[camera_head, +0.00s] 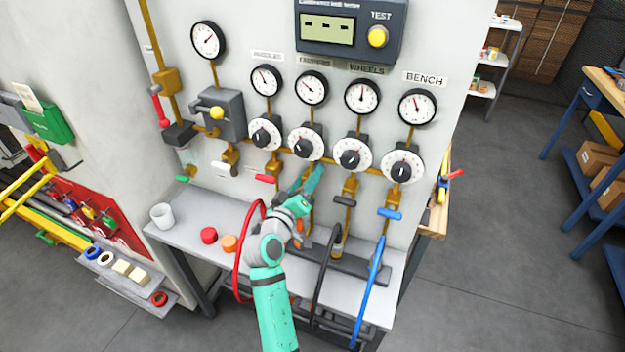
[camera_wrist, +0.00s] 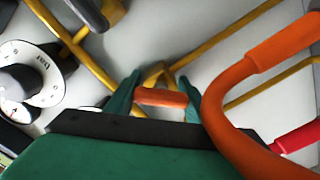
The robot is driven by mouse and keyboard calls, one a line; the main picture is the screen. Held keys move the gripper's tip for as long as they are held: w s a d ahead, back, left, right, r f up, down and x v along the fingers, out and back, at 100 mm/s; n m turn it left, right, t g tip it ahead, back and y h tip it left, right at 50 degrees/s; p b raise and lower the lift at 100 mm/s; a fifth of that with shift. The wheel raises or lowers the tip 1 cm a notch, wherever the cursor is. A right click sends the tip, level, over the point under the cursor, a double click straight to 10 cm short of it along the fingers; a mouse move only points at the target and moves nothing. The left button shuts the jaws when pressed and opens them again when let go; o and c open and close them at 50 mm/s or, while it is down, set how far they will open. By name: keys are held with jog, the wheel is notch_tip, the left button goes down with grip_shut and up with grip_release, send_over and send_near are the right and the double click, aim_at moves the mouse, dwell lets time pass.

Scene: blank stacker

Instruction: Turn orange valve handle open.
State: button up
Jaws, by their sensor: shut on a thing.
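The orange valve handle (camera_wrist: 160,97) is a short bar on a yellow pipe fitting, in the middle of the wrist view. My gripper (camera_wrist: 157,90) has one teal finger at each end of the handle and is shut on it. In the head view my gripper (camera_head: 312,182) reaches the panel's pipe below the second regulator dial from the left. My arm and gripper hide the orange handle there. Its exact turn angle is hard to tell.
A red handle (camera_head: 265,179) sits left of my gripper and a blue handle (camera_head: 390,213) sits right. A thick orange hose (camera_wrist: 228,105) curves close by in the wrist view. Black (camera_head: 318,285) and blue (camera_head: 369,290) hoses hang over the grey shelf (camera_head: 190,222).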

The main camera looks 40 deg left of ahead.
jog(key=n, duration=0.4)
jog(key=shift+d+f, duration=0.15)
jog(key=shift+f, duration=0.05)
jog(key=n, duration=0.4)
jog(key=shift+f+n, duration=0.1)
jog(key=shift+n, duration=0.2)
jog(key=o, duration=1.1)
jog(key=shift+c, duration=0.2)
jog(key=shift+w, duration=0.2)
jog(key=shift+s, duration=0.45)
jog(key=v, duration=1)
